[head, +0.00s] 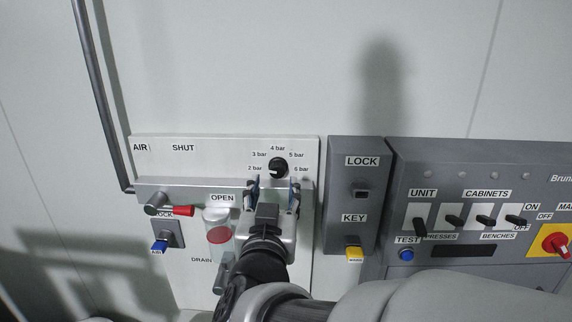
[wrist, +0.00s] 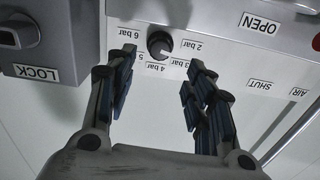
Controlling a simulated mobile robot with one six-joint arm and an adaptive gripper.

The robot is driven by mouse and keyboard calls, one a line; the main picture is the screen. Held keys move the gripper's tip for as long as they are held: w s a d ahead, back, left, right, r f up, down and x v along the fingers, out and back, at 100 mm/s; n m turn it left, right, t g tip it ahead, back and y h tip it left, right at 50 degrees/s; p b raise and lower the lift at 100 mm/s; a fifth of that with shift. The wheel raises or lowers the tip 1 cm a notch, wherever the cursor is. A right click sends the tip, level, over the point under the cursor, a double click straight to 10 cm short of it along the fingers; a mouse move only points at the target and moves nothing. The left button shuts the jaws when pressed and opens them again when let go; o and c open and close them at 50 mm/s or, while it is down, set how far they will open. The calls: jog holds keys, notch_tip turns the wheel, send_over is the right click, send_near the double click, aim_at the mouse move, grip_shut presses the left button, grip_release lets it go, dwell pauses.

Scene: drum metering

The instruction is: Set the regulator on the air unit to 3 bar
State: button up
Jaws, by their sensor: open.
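The air unit (head: 225,155) is a pale metal plate in the head view, also at the top of the wrist view (wrist: 225,50). Its regulator is a small round black knob (head: 278,167), ringed by labels from 2 bar to 6 bar. A light mark on the knob seems to point left, towards the 2 bar label, but it is small. The knob shows upside down in the wrist view (wrist: 160,43). My gripper (head: 273,190) is open and empty, just below the knob in the head view. In the wrist view its fingers (wrist: 160,72) are spread either side, apart from the knob.
A red-handled lever (head: 182,210), a clear bowl (head: 218,235) and a blue tag (head: 160,246) are left of my gripper. A grey lock box (head: 360,222) with a yellow key tag (head: 354,254) and a switch panel (head: 470,175) stand right. The wall above is clear.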

aim_at(277, 171)
jog(key=w, duration=0.9)
jog(key=shift+d+b, duration=0.2)
jog(key=shift+b, duration=0.1)
jog(key=shift+c, duration=0.3)
jog(key=c, duration=0.8)
